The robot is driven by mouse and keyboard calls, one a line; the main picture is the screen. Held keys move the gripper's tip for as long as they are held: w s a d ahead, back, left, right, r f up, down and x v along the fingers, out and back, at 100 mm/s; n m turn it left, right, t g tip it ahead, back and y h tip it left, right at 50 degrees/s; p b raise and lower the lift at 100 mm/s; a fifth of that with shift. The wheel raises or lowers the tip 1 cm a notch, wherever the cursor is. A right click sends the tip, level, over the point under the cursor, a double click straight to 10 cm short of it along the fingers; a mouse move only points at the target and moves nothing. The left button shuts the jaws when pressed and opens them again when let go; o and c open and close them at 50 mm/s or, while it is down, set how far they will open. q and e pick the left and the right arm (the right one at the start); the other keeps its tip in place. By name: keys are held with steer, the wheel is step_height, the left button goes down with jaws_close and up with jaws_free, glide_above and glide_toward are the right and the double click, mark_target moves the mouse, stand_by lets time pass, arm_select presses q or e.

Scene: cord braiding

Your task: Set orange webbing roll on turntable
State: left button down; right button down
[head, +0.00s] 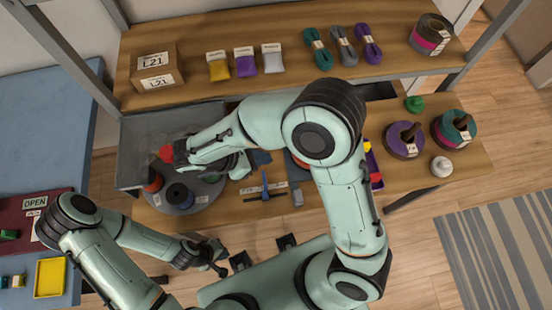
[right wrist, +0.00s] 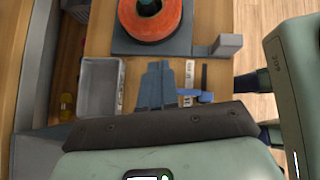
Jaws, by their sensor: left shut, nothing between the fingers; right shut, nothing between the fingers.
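The orange webbing roll (right wrist: 152,28) lies flat on a dark square stand (right wrist: 185,48) in the right wrist view, with a teal core in its middle. In the head view my right arm hides most of it; an orange edge (head: 300,161) shows. The grey round turntable (head: 208,190) is left of it, carrying a dark blue spool (head: 179,196) and a red-orange spool (head: 153,182). My right gripper (head: 178,153) is shut and empty over the turntable's back edge, beside another red piece (head: 166,153). My left gripper (head: 220,269) is shut and empty in front of the bench.
A grey bin (right wrist: 102,88), blue cloth (right wrist: 156,87) and blue tool (head: 265,188) lie between turntable and stand. Purple (head: 402,138) and teal (head: 455,128) spools stand at the right. The back shelf holds cords, pouches and a box (head: 157,70).

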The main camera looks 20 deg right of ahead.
steer(key=x, duration=1)
steer(key=shift+w+b, duration=0.15)
steer(key=shift+b, duration=0.2)
steer(key=shift+d, duration=0.65)
